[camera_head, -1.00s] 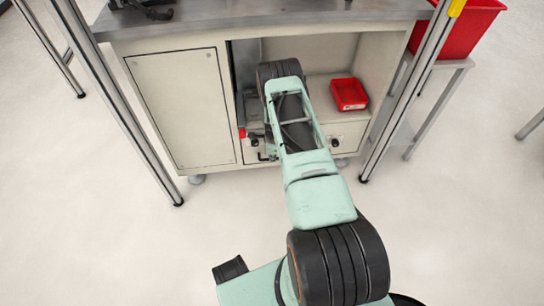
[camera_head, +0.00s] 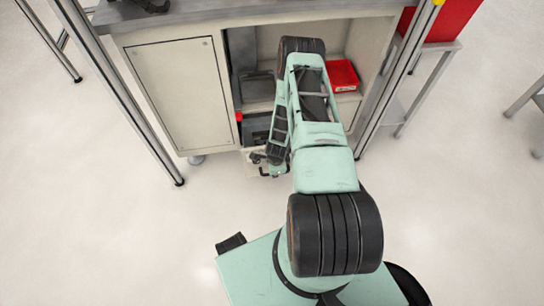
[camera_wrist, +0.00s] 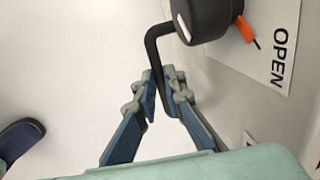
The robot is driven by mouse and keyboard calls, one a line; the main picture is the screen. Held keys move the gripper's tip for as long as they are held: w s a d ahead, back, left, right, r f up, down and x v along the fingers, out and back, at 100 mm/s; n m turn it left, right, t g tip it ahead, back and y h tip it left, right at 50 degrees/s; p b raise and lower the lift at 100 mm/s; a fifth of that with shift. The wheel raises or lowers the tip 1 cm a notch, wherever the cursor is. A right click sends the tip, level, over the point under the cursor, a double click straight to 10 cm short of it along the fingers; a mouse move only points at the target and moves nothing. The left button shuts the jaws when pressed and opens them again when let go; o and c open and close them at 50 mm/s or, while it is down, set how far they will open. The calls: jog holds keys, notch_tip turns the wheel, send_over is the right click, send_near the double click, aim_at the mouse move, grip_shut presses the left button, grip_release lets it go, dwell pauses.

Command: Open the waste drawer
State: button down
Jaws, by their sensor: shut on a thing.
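The waste drawer (camera_head: 252,160) is the low, pale front under the cabinet's open bay. It stands out from the cabinet, and a dark inside (camera_head: 257,128) shows behind its front. In the wrist view its face carries a label reading OPEN (camera_wrist: 281,55). A black bent handle (camera_wrist: 152,45) runs from a round black knob (camera_wrist: 203,15) with an orange tab. My gripper (camera_wrist: 166,84) is shut on the handle's lower end, its blue-grey fingers on either side. In the head view my gripper (camera_head: 276,171) is small and partly hidden by my arm.
The cabinet's closed door (camera_head: 180,92) is left of the bay. A red bin (camera_head: 344,75) sits in the bay, right of my arm. Metal posts (camera_head: 130,105) flank the cabinet. The floor (camera_head: 110,225) in front is clear. A dark blue rounded thing (camera_wrist: 22,138) lies at the wrist view's left.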

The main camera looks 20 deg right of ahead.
jog(key=s+a, duration=0.1)
jog(key=s, duration=0.5)
jog(key=shift+a+p, duration=0.4)
jog(key=shift+p, duration=0.05)
jog(key=shift+s, duration=0.1)
jog(key=c, duration=2)
grip_release()
jog(key=shift+r, duration=0.15)
jog(key=r, duration=0.3)
jog(key=s+r, duration=0.1)
jog(key=r, duration=0.3)
jog(key=s+r, duration=0.1)
jog(key=r, duration=0.3)
jog(key=shift+a+r, duration=0.25)
jog(key=shift+a, duration=0.05)
